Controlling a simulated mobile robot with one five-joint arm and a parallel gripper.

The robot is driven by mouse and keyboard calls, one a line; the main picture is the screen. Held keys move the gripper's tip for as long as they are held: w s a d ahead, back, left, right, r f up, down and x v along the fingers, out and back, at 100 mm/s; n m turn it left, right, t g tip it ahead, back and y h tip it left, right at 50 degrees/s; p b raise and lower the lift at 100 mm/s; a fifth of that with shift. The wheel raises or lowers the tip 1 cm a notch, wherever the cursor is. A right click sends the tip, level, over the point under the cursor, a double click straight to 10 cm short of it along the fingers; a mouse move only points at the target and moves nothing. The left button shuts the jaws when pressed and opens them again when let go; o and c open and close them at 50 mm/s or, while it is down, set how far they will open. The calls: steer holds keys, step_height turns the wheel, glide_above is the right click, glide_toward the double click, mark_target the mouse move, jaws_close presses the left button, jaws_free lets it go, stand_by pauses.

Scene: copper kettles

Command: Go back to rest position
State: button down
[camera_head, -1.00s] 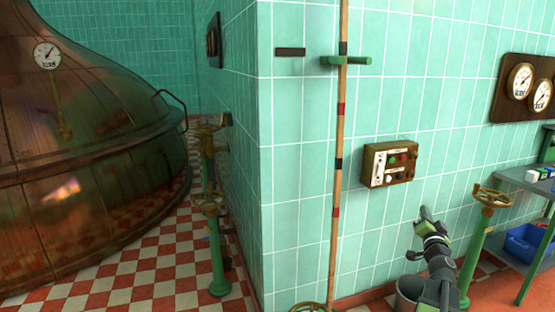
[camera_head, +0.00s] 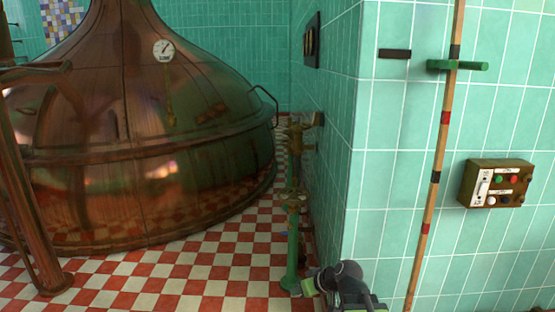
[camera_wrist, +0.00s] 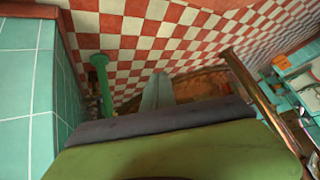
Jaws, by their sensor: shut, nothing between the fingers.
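My gripper (camera_head: 308,284) shows at the bottom of the head view, right of the middle, in front of the tiled corner and low by the green valve stand. It is shut and empty. In the wrist view its grey fingers (camera_wrist: 158,92) are together, with the green gripper body filling the bottom. The checkered floor lies beyond the fingers. No task object is in the gripper. The rest of my arm is mostly cut off by the bottom edge of the head view.
A large copper kettle (camera_head: 140,150) fills the left. A green valve stand (camera_head: 292,245) stands close to my gripper, beside the turquoise wall corner (camera_head: 355,180). A control box (camera_head: 496,183) and a striped pole (camera_head: 437,170) are on the right. Checkered floor (camera_head: 215,275) is open between kettle and wall.

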steer(key=s+d+f+m+g+h, duration=0.5)
steer(key=s+d+f+g+h, duration=0.1)
steer(key=s+d, duration=0.55)
step_height(320, 180, up, 30)
steer(key=a+p, duration=0.1)
steer(key=p, duration=2.8)
steer(key=shift+s+a+f+m+p, duration=0.15)
steer(key=shift+s+f+m+p, duration=0.15)
steer(key=shift+s+p, duration=0.1)
